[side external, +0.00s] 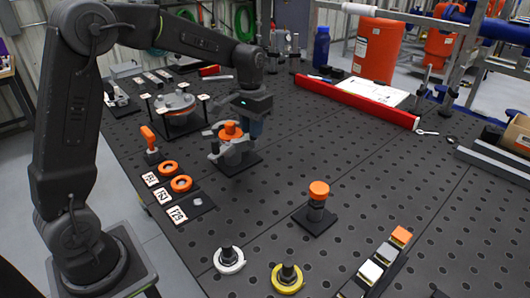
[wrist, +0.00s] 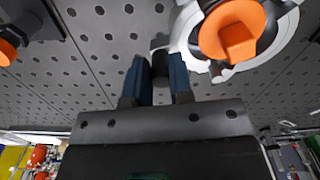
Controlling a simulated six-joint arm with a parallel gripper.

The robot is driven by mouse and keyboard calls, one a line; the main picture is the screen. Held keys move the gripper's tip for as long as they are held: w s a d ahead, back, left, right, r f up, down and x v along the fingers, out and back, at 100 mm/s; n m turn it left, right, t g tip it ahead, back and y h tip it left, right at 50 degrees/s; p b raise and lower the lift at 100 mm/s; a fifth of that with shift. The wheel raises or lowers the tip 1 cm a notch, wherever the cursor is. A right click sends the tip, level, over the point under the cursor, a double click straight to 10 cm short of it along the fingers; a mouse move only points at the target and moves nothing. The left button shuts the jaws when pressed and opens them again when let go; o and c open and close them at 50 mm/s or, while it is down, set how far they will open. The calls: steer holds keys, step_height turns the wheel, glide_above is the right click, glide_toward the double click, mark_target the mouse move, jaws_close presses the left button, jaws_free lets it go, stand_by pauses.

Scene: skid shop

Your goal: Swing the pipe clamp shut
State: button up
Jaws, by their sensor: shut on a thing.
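The pipe clamp (side external: 228,152) is a light grey fitting with an orange knob (side external: 231,129) on top, on a dark base plate on the perforated table. In the wrist view the clamp's pale rounded body (wrist: 279,48) and orange knob (wrist: 235,32) fill the upper right. My gripper (side external: 254,131) is beside the clamp, on its right in the side view. In the wrist view its two blue fingers (wrist: 160,72) are shut on a short dark peg (wrist: 160,62) at the clamp's edge. Whether the clamp is open or shut cannot be told.
A black post with an orange cap (side external: 318,192) stands front right of the clamp. Orange rings (side external: 181,184) and number cards lie to its left. A round flanged vessel (side external: 174,103) stands behind left. A red bar (side external: 355,103) edges the back right. Table right of the clamp is clear.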

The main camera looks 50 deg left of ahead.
mark_target(243, 140)
steer(key=shift+a, duration=0.3)
steer(key=shift+s+a, duration=0.4)
steer(key=shift+s, duration=0.3)
steer(key=shift+s+a, duration=0.1)
steer(key=shift+a, duration=0.1)
steer(key=o, duration=1)
steer(key=shift+d, duration=0.15)
steer(key=shift+r, duration=0.1)
step_height(243, 140, up, 7)
steer(key=shift+f, duration=0.1)
stand_by(0.5)
